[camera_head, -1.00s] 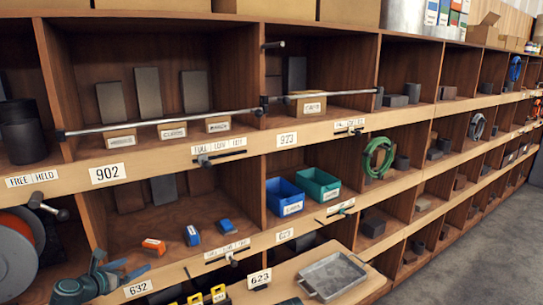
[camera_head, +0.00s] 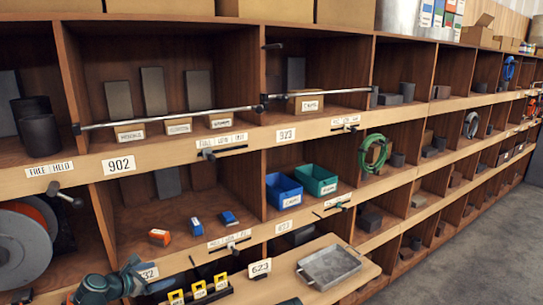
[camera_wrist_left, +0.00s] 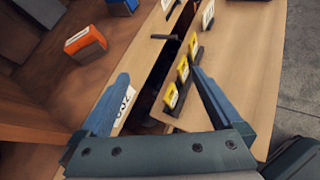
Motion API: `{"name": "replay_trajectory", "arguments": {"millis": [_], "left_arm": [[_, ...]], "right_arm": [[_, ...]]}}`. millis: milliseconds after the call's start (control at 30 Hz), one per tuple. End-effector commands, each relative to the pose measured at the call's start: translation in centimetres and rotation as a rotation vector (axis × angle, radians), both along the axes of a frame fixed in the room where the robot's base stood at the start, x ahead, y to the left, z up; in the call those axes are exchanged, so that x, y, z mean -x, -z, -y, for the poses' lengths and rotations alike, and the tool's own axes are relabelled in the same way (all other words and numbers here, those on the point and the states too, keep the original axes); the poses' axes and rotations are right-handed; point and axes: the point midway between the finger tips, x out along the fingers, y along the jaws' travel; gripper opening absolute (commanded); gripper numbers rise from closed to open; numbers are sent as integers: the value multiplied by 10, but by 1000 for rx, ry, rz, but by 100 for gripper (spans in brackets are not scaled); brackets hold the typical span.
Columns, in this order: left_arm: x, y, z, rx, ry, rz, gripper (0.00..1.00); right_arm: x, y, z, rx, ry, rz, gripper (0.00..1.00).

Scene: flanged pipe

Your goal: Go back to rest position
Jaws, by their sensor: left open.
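My left gripper (camera_head: 148,274) is at the lower left of the head view, in front of the lower shelf edge and left of the yellow-labelled holders. In the left wrist view the two blue fingers of the same gripper (camera_wrist_left: 160,82) are spread apart with nothing between them. A white number card shows just behind the left finger. An orange box (camera_wrist_left: 85,44) lies on the shelf beyond, and it also shows in the head view (camera_head: 159,237). My right gripper is not in view.
A long wooden shelf rack fills the head view. Blue (camera_head: 284,191) and green (camera_head: 315,180) bins stand in a middle compartment. A metal tray (camera_head: 328,267) lies on a wooden ledge (camera_head: 272,291) in front. The grey floor (camera_head: 480,255) at the right is clear.

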Motion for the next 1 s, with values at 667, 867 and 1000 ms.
{"name": "replay_trajectory", "arguments": {"millis": [667, 867, 1000], "left_arm": [[152, 103, 265, -1149, 1719, 68, 100], [203, 110, 285, -1351, 2254, 145, 100], [220, 109, 288, -1404, 2459, 172, 100]], "right_arm": [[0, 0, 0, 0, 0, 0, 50], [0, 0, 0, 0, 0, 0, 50], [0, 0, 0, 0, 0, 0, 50]]}}
